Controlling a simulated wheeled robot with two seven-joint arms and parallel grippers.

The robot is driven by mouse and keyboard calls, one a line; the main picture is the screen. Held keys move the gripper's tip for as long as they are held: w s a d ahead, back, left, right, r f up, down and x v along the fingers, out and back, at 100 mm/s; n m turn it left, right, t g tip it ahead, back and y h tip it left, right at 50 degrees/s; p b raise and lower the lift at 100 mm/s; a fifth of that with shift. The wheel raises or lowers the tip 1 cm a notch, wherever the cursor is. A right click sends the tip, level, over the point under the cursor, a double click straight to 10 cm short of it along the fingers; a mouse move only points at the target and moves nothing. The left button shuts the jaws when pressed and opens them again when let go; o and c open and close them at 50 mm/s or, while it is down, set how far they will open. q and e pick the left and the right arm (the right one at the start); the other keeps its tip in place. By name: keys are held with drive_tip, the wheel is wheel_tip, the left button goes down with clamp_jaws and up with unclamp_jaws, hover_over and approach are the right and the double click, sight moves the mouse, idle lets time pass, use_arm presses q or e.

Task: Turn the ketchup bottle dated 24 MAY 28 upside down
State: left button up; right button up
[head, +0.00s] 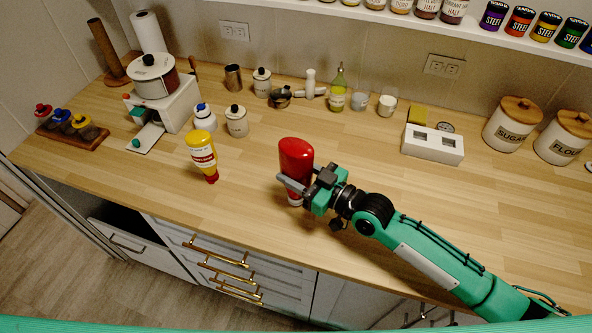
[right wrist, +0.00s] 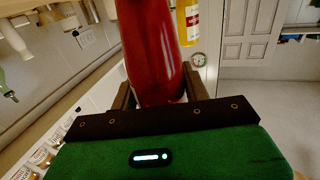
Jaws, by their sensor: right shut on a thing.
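A red bottle (head: 297,157) stands roughly upright at the middle of the wooden counter, its wide rounded end up and a pale narrow end down. My right gripper (head: 297,183) is shut on its lower part from the right. I cannot tell whether its lower end touches the counter. The red bottle also fills the top middle of the right wrist view (right wrist: 152,50), between the two fingers (right wrist: 160,95). No date or label can be read on it. My left gripper is not in view.
A yellow bottle (head: 201,152) stands on its red cap to the left. A wooden board (head: 75,133) with small capped bottles lies far left. Jars and an oil bottle (head: 338,91) line the back. A white box (head: 432,144) and canisters (head: 512,123) are right. The counter's front edge is close.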

drive_tip(key=shift+f+b, duration=0.35)
idle(0.6)
drive_tip(key=o, duration=1.4)
drive_tip(key=shift+f, duration=0.1)
drive_tip(key=shift+s+d+f, duration=0.1)
drive_tip(key=shift+s+d, duration=0.2)
drive_tip(key=shift+d, duration=0.15)
drive_tip(key=b+v, duration=0.3)
drive_tip(key=v, duration=0.9)
drive_tip(key=shift+s+d+r+b, duration=0.25)
drive_tip(key=shift+d+b, duration=0.05)
drive_tip(key=shift+b, duration=0.1)
